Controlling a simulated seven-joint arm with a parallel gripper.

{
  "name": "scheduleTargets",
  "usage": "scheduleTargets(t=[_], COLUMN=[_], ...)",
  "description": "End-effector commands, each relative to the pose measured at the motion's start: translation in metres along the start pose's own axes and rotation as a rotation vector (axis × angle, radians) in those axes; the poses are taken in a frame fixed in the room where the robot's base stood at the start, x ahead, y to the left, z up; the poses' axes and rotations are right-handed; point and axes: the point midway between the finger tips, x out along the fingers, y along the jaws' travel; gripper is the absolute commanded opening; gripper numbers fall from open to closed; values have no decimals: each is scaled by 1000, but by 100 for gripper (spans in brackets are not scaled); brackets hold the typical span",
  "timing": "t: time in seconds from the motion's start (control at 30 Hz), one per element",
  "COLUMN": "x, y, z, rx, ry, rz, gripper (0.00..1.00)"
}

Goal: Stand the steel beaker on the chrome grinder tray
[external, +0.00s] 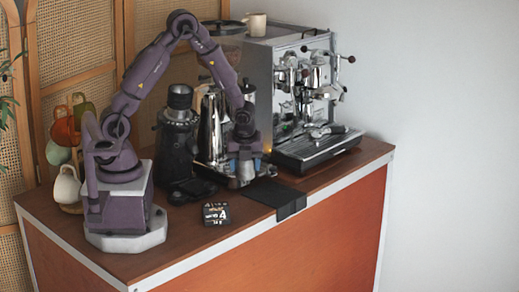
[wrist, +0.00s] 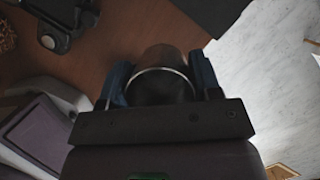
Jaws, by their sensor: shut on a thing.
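My gripper (external: 245,172) is shut on the steel beaker (wrist: 161,60), which sits between the two blue fingers in the wrist view with its round rim toward the camera. In the external view my fingers mostly hide the beaker, low in front of the grinder beside the espresso machine. The chrome grinder tray (external: 266,170) shows only in part, behind and beside my gripper. I cannot tell whether the beaker touches the tray or the counter.
A black grinder (external: 177,130) is to the left. The espresso machine (external: 290,90) is to the right. A black mat (external: 275,195) hangs over the front edge, and a small dark box (external: 216,214) lies nearby.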

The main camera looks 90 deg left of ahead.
Motion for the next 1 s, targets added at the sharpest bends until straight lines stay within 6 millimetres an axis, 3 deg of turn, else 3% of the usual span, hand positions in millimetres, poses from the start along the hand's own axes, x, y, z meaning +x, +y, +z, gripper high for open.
scheduleTargets(t=[0.23, 0.5, 0.87, 1.0], x=[4, 48, 87, 92], y=[0, 1, 1, 0], z=[-2, -15, -27, -29], rx=[-2, -1, -3, -5], ry=[0, 0, 0, 0], rz=[3, 6, 5, 1], gripper=[29, 29, 29, 29])
